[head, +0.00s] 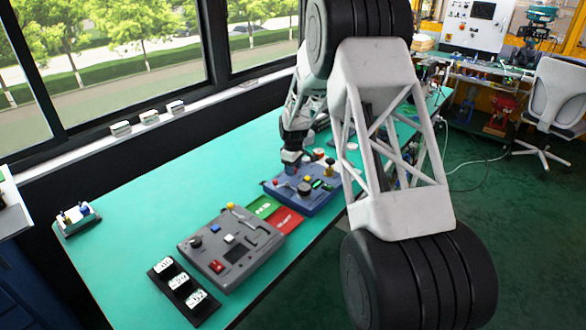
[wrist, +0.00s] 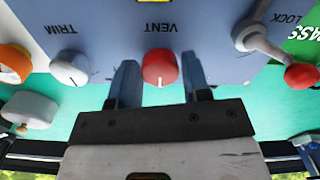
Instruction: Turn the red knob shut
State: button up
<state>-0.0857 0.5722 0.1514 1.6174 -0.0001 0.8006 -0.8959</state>
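The red knob (wrist: 160,68) is on a blue panel (wrist: 215,40), beside the printed word VENT. A white pointer mark shows on the knob's lower side in the wrist view. My gripper (wrist: 160,72) has one finger on each side of the knob. The fingers look slightly apart from it, though contact is hard to judge. In the head view my gripper (head: 291,165) is over the rear left part of the blue panel (head: 318,203), and I cannot make out the red knob clearly there.
A white TRIM knob (wrist: 70,68) and a lever with a red ball (wrist: 300,76) flank the red knob. A grey panel (head: 218,222) and a black tray of tags (head: 205,317) are nearer on the green table (head: 130,205). The table's left part is mostly clear.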

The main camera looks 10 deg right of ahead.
jog(key=c, duration=0.5)
jog(key=shift+m, duration=0.5)
jog(key=m, duration=0.2)
jog(key=shift+m, duration=0.4)
jog(key=m, duration=1.4)
